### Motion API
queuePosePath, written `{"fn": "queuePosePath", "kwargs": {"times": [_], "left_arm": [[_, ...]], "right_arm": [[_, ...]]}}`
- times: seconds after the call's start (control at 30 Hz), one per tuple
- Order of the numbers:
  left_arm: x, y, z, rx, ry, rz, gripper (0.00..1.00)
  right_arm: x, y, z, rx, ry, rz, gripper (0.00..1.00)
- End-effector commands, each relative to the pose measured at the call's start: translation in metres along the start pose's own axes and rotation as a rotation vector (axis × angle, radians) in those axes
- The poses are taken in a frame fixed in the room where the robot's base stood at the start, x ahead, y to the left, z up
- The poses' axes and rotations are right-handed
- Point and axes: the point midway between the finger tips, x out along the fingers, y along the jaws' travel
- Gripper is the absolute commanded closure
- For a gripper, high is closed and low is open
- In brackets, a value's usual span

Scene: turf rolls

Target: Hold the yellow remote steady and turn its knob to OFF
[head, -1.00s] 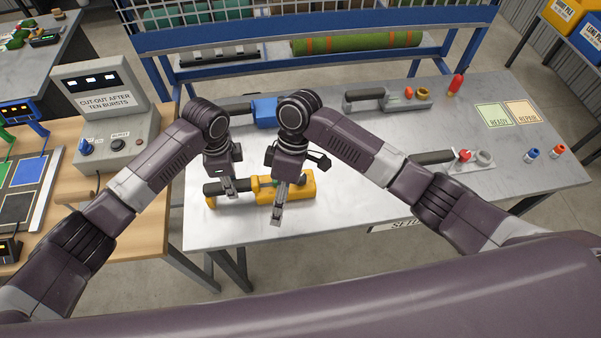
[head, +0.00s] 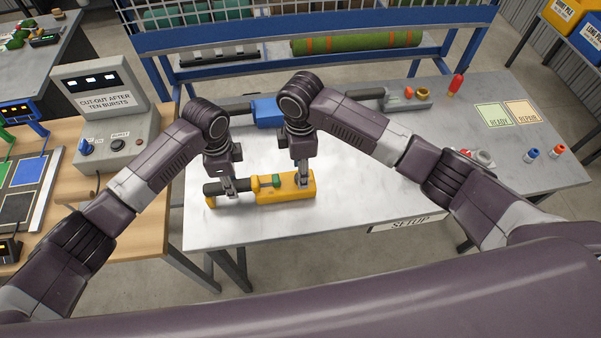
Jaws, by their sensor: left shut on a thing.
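The yellow remote (head: 262,194) lies on the front left part of the metal table. It has a black grip at its left end and a green part (head: 276,180) on top. My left gripper (head: 230,191) is shut on the remote near the black grip. My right gripper (head: 303,183) points down at the remote's right end. Its fingertips are small here, and I cannot tell whether they are open or touch it. I cannot make out the knob or its setting; the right gripper covers part of that end.
A blue tool (head: 268,111) with a dark handle lies behind my grippers. Another handled tool (head: 395,97) and a red piece (head: 456,84) lie at the back. READY (head: 494,115) and REPAIR (head: 522,112) mats are at the right. The table's middle is mostly clear.

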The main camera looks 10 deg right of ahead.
Motion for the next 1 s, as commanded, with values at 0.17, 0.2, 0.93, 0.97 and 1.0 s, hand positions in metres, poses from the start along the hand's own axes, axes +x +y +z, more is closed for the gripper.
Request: {"fn": "queuePosePath", "kwargs": {"times": [0.17,0.2,0.93,0.97,1.0], "left_arm": [[0.001,0.001,0.000,0.000,0.000,0.002,1.00],[0.001,0.001,0.000,0.000,0.000,0.002,1.00],[0.001,0.001,0.000,0.000,0.000,0.002,1.00],[0.001,0.001,0.000,0.000,0.000,0.002,1.00],[0.001,0.001,0.000,0.000,0.000,0.002,1.00]], "right_arm": [[0.018,0.000,0.000,0.001,0.000,0.001,0.59],[0.020,0.000,0.000,0.001,0.001,0.001,0.59],[0.022,0.000,-0.001,0.001,0.001,0.001,1.00],[0.022,0.000,-0.001,0.001,0.001,0.001,1.00],[0.022,0.000,-0.001,0.002,0.001,0.001,1.00]]}}
